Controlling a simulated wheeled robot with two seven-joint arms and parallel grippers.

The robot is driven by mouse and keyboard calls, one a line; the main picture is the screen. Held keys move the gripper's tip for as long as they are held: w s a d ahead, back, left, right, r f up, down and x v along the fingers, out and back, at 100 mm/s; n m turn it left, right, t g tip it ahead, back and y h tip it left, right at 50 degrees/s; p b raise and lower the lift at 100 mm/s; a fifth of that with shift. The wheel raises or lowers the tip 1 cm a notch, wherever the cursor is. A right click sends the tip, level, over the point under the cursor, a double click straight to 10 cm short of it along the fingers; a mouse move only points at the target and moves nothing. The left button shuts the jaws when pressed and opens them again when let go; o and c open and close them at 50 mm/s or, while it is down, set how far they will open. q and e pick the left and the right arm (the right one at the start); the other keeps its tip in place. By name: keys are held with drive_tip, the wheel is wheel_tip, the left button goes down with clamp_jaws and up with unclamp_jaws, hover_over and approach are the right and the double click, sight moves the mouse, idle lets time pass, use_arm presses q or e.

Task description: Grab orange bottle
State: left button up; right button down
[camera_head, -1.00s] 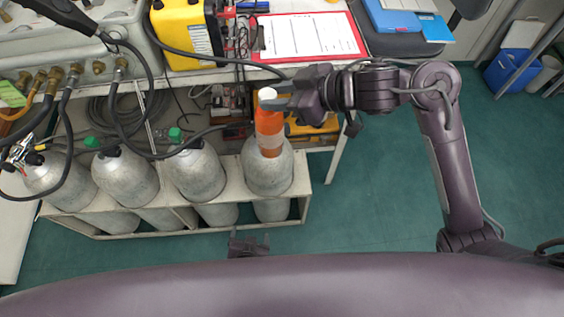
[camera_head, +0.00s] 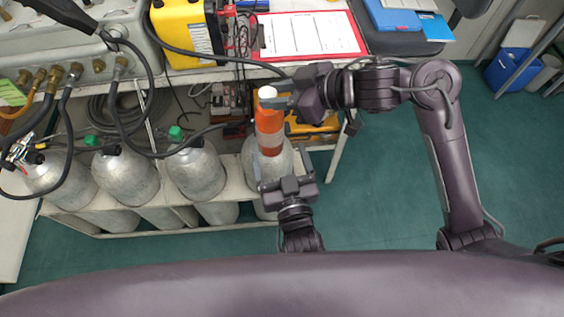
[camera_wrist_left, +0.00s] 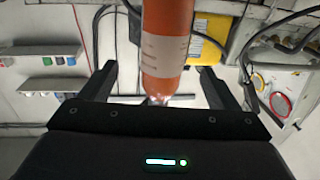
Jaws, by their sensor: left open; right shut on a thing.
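The orange bottle (camera_head: 268,122) has a white cap and a pale band, and is upright above the rightmost grey cylinder in the head view. My right gripper (camera_head: 276,103) is shut on its upper part, just below the cap. My left gripper (camera_head: 282,164) is open, below the bottle in the head view, with its fingers pointing up toward it. In the left wrist view the orange bottle (camera_wrist_left: 167,40) appears between the open fingers of my left gripper (camera_wrist_left: 158,72), with gaps on both sides. The bottle's contact with the right fingers is partly hidden.
Several grey cylinders (camera_head: 195,172) stand in a pale rack (camera_head: 165,229) below the bench. A yellow case (camera_head: 187,30), a red clipboard (camera_head: 310,38) and hoses are on the bench. Green floor (camera_head: 400,190) is open to the right.

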use_arm(q)
drive_tip(key=w, duration=0.3)
drive_tip(key=w+a, duration=0.1)
drive_tip(key=w, duration=0.6)
drive_tip(key=shift+w+a, duration=0.3)
drive_tip(key=shift+a, duration=0.05)
use_arm(e)
drive_tip(key=shift+w, duration=0.1)
use_arm(q)
drive_tip(key=shift+d, duration=0.1)
drive_tip(key=c, duration=1.4)
drive_tip(key=shift+r, duration=0.1)
use_arm(e)
drive_tip(key=c, duration=1.3)
unclamp_jaws()
drive_tip(key=o, duration=0.3)
drive_tip(key=shift+o, duration=0.2)
